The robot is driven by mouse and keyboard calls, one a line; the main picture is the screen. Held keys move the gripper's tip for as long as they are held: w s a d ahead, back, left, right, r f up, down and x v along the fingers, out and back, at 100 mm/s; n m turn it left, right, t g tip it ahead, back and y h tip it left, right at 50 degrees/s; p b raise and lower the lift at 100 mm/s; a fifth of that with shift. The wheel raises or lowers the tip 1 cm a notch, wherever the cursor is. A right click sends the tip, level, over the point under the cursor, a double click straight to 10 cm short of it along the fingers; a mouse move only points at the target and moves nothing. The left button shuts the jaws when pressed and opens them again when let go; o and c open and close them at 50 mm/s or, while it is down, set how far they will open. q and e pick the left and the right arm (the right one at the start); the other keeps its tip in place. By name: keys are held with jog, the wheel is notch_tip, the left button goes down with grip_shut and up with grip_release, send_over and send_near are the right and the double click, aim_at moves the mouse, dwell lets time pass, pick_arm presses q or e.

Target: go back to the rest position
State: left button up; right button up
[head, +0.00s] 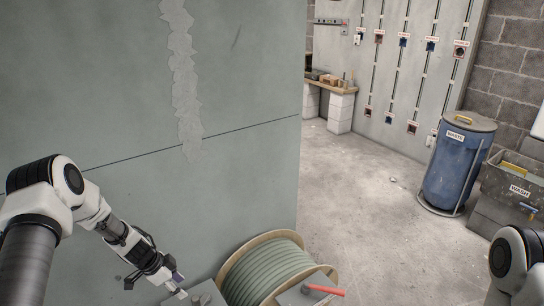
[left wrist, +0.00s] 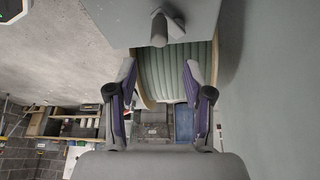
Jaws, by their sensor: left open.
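My left gripper (head: 168,284) is in the lower left of the head view, in front of the grey-green wall panel. In the left wrist view the left gripper (left wrist: 160,72) shows its two fingers spread apart with nothing held between them. A reel of grey-green conduit (head: 262,272) stands on the floor just right of the gripper in the head view. The reel (left wrist: 175,75) also shows beyond the fingers in the left wrist view. My right gripper is out of view; only part of my right arm shows at the right edge.
The wall panel (head: 110,90) fills the left side. A red handle (head: 325,290) sits by the reel. A blue waste bin (head: 455,170) and a wash basin (head: 515,185) stand at the right. A workbench (head: 335,88) is at the back. The middle floor is clear.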

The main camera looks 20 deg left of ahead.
pick_arm(q)
jog(key=s+d+f+n+g+h+p, duration=0.1)
jog(key=s+d+n+g, duration=0.15)
jog(key=s+d, duration=0.8)
jog(key=s+d+f+n+g+h+p, duration=0.1)
jog(key=s+d+f+n+g, duration=0.15)
jog(key=s+d, duration=0.75)
jog(key=s+d+r+n+t+y, duration=0.1)
jog(key=s+d+n+t+y, duration=0.15)
jog(key=s+n, duration=0.3)
jog(key=s+a+r+y, duration=0.1)
jog(key=s+a+y, duration=0.1)
jog(key=a, duration=0.3)
jog(key=shift+s+a+y, duration=0.15)
jog(key=shift+a+y, duration=0.1)
jog(key=shift+y, duration=0.3)
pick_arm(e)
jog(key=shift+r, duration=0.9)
pick_arm(q)
jog(key=shift+c, duration=0.3)
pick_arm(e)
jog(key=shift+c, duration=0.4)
